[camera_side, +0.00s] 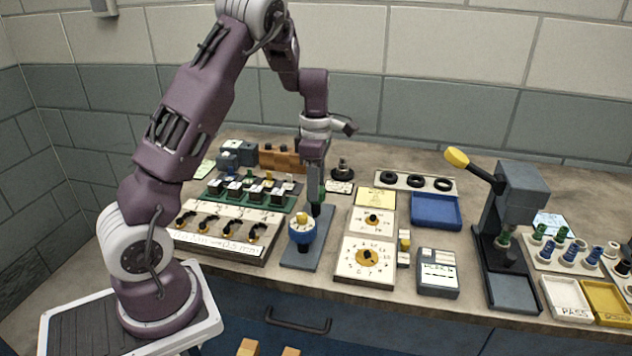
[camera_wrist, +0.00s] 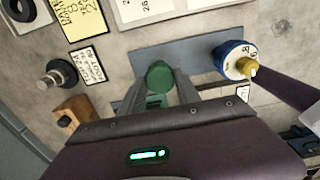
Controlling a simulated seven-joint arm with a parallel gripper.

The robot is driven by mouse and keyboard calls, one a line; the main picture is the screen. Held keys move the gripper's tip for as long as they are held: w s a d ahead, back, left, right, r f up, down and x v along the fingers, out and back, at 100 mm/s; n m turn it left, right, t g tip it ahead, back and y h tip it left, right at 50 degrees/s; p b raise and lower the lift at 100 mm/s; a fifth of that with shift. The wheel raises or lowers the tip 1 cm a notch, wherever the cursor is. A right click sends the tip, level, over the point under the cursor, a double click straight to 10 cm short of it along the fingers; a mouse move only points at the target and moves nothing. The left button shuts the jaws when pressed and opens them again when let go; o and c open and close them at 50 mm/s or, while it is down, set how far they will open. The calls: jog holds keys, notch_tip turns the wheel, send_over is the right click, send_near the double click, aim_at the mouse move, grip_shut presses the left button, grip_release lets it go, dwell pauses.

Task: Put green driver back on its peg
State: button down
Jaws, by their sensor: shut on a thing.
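My gripper (camera_side: 317,197) points down over the far end of a blue-grey stand plate (camera_side: 306,256). It is shut on the green driver (camera_wrist: 159,75), whose round green top shows between the two fingers in the wrist view. In the side view only a sliver of green shows beside the fingers, with a dark part below it near the plate. I cannot tell whether the driver touches the plate or a peg, as the fingers hide this.
Right are a dial panel (camera_side: 366,261) and a blue tray (camera_side: 436,211). A dark knob on a round base (camera_side: 342,170) stands behind. A lever press (camera_side: 511,215) stands farther right.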

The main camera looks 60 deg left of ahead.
jog(key=shift+f, duration=0.5)
jog(key=shift+c, duration=1.9)
grip_release()
jog(key=shift+r, duration=3.75)
